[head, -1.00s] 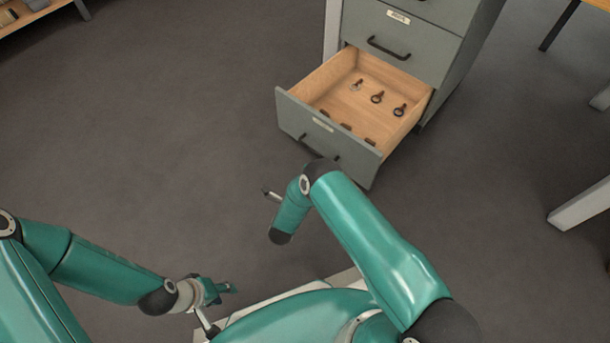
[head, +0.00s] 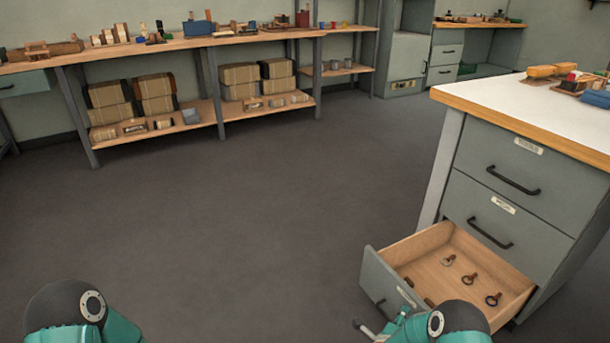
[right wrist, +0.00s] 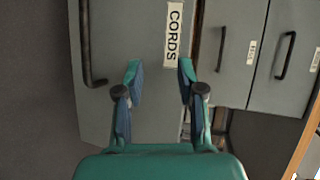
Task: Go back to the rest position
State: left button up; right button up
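My right gripper (head: 398,320) is low in the head view, in front of the open drawer (head: 432,240), partly hidden by my own arm. In the right wrist view its two teal fingers (right wrist: 160,70) stand apart with nothing between them. Past them is a grey drawer front (right wrist: 125,40) with a dark handle (right wrist: 88,45) and a label reading CORDS (right wrist: 173,30). I cannot tell whether the fingers touch it. My left arm (head: 75,318) shows only in the bottom left corner, and its gripper is out of the head view.
Several small brown and dark ringed pieces (head: 470,279) lie in the open drawer. Its cabinet (head: 530,190) carries a white worktop (head: 500,98) at the right. A long bench (head: 150,48) with boxes beneath stands at the back. The floor (head: 230,200) between is clear.

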jog(key=s+a+f+n+g+y, duration=0.1)
jog(key=s+a+n+g+y, duration=0.35)
jog(key=s+n, duration=0.45)
jog(key=s+a+f+n+g+y, duration=0.1)
jog(key=s+a+n+g+y, duration=0.4)
jog(key=s, duration=0.6)
jog(key=s+a+f+n+g+y, duration=0.1)
jog(key=s+a+n+g+y, duration=0.15)
jog(key=s+a+n, duration=0.55)
notch_tip(320, 180, up, 38)
jog(key=s+d+n+p, duration=0.1)
jog(key=s+d+p, duration=0.1)
jog(key=p, duration=3.6)
jog(key=shift+s+r+t, duration=0.2)
jog(key=shift+t, duration=0.1)
jog(key=shift+d+f, duration=0.1)
jog(key=shift+d, duration=0.1)
